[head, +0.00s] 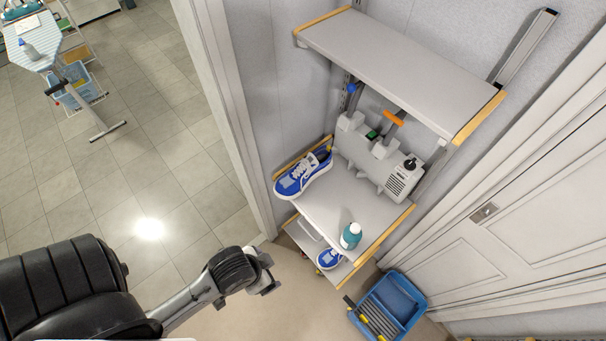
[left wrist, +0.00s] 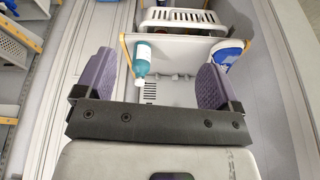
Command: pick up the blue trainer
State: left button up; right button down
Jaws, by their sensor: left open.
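A blue and white trainer (head: 303,174) lies on the left end of the middle shelf (head: 335,208). A second blue shoe (head: 330,258) shows on the lower shelf, partly covered by the shelf above. My left gripper (head: 268,283) is apart from both, in front and to the left of the shelves. In the left wrist view its purple-padded fingers (left wrist: 155,80) are spread wide with nothing between them in grip. A blue shoe (left wrist: 226,55) shows there beyond the right finger, partly hidden; I cannot tell which one. My right gripper is not in view.
A teal bottle (head: 350,236) stands near the middle shelf's front right. A grey machine (head: 378,160) sits behind the trainer, and an upper shelf (head: 390,65) overhangs. A blue tub (head: 395,300) is on the floor at right.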

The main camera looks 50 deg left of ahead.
pick_arm(q)
jog(key=shift+o, duration=0.9)
